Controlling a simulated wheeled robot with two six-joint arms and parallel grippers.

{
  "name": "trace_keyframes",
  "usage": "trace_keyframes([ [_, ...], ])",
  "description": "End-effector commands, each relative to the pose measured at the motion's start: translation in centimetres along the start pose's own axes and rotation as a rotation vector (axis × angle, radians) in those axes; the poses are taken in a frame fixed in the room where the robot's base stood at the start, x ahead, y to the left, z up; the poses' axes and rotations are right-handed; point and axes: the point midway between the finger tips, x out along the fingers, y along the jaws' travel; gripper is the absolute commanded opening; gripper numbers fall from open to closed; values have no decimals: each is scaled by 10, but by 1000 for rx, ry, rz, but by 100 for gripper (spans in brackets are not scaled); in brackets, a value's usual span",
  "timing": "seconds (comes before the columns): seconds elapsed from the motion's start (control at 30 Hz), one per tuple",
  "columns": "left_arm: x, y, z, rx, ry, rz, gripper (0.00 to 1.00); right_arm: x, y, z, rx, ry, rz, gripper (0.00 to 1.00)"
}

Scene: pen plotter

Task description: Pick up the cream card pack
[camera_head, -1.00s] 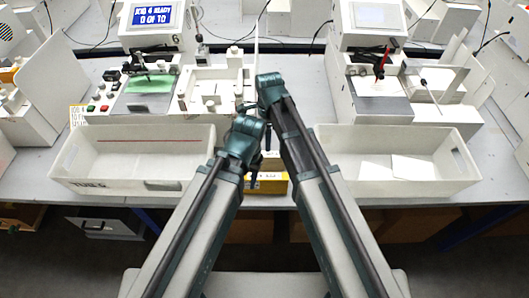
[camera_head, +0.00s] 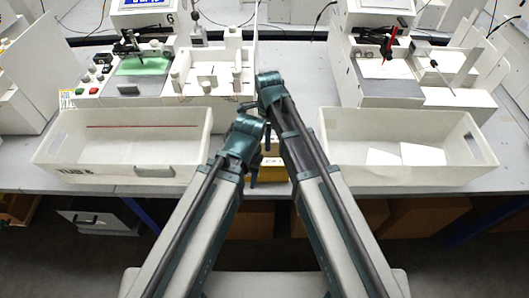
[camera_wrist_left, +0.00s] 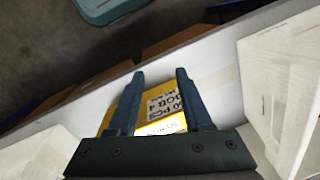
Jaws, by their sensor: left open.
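No pack that is plainly cream shows in these frames. In the left wrist view a yellow pack (camera_wrist_left: 152,108) with a white, black-printed label lies between and beyond my left gripper's fingers (camera_wrist_left: 158,100). The fingers are open, one to each side of it in the picture; I cannot tell whether they touch it. In the head view a yellow piece (camera_head: 271,168) shows partly behind my arms, between the two bins. My left gripper (camera_head: 253,176) points down near it. My right gripper is mostly hidden by its own arm, and its fingers are not clear.
A white bin (camera_head: 50,160) stands left of my arms and another white bin (camera_head: 475,172) with pale sheets stands right. Behind them are a left plotter station (camera_head: 140,88) and a right plotter station (camera_head: 390,92). The table's front edge lies just before the bins.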

Motion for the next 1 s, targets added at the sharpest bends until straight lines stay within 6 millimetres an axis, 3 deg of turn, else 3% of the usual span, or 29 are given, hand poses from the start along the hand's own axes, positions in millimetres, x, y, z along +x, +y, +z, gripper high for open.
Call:
trace_keyframes([
  [0.27, 6, 0, 0, 0, 0, 0, 50, 6, 0, 1, 0, 0, 0, 75],
  [0.7, 53, 5, -3, 0, 0, 0, 50, 53, 1, 11, 0, 0, 0, 75],
  [1.0, 53, 5, -3, 0, 0, 0, 50, 53, 1, 11, 0, 0, 0, 75],
])
